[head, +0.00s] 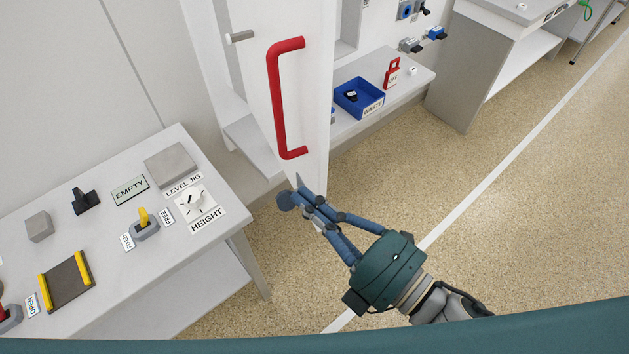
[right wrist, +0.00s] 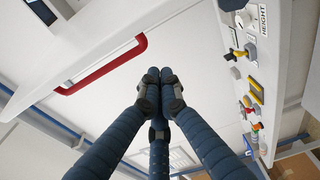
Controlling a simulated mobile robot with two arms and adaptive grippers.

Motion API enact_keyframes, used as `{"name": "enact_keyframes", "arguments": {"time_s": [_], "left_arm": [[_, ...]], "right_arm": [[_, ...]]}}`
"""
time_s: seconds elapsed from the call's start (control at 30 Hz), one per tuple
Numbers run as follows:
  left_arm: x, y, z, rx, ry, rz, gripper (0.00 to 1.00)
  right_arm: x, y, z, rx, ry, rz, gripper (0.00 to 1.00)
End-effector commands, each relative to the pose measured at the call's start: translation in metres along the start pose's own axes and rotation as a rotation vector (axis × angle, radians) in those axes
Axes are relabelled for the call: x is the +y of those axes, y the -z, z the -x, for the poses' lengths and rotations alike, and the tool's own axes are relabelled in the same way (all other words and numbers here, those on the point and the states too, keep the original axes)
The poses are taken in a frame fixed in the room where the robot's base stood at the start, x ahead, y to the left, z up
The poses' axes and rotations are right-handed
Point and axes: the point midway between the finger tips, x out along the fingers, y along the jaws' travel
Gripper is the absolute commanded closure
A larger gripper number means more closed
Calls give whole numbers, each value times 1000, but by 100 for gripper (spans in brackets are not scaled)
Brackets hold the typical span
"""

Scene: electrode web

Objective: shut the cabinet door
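The white cabinet door (head: 315,95) stands open, swung out from the cabinet, in the upper middle of the head view. It carries a red bar handle (head: 279,105) and a small grey peg (head: 240,37). The handle also shows at the left of the right wrist view (right wrist: 103,66). My right gripper (head: 292,194) is at the door's lower end, below the handle. Its blue fingers are drawn together with nothing between them, as the right wrist view (right wrist: 159,76) shows. I cannot tell whether the fingers touch the door. My left gripper is out of view.
A white table (head: 232,246) with switches, labels and a level jig stands at the left, close to the door. The floor at the right is clear.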

Motion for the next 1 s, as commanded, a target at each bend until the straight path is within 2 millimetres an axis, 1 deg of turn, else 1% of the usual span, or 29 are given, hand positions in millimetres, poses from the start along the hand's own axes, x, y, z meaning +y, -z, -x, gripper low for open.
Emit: {"name": "enact_keyframes", "arguments": {"time_s": [0.03, 0.13, 0.17, 0.2, 0.27, 0.3, 0.4, 0.6, 1.0], "left_arm": [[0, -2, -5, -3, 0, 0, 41], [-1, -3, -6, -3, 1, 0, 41], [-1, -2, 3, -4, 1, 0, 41], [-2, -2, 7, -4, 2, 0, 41], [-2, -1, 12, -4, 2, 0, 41], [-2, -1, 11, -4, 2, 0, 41], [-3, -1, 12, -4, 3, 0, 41], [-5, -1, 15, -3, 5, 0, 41], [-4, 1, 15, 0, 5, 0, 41]], "right_arm": [[-1, 0, -6, 2, -5, 4, 100], [0, 0, -16, 3, 0, 4, 100], [4, 0, -23, 1, 0, 2, 100], [5, 0, -30, 0, -1, 2, 100], [5, 0, -40, 2, -1, 2, 100], [0, -6, -37, -1, 7, 5, 100], [-1, -19, -31, -1, 8, 4, 100], [-1, -35, -25, 0, 6, 1, 100], [-1, -37, -24, 1, 3, 0, 100]]}}
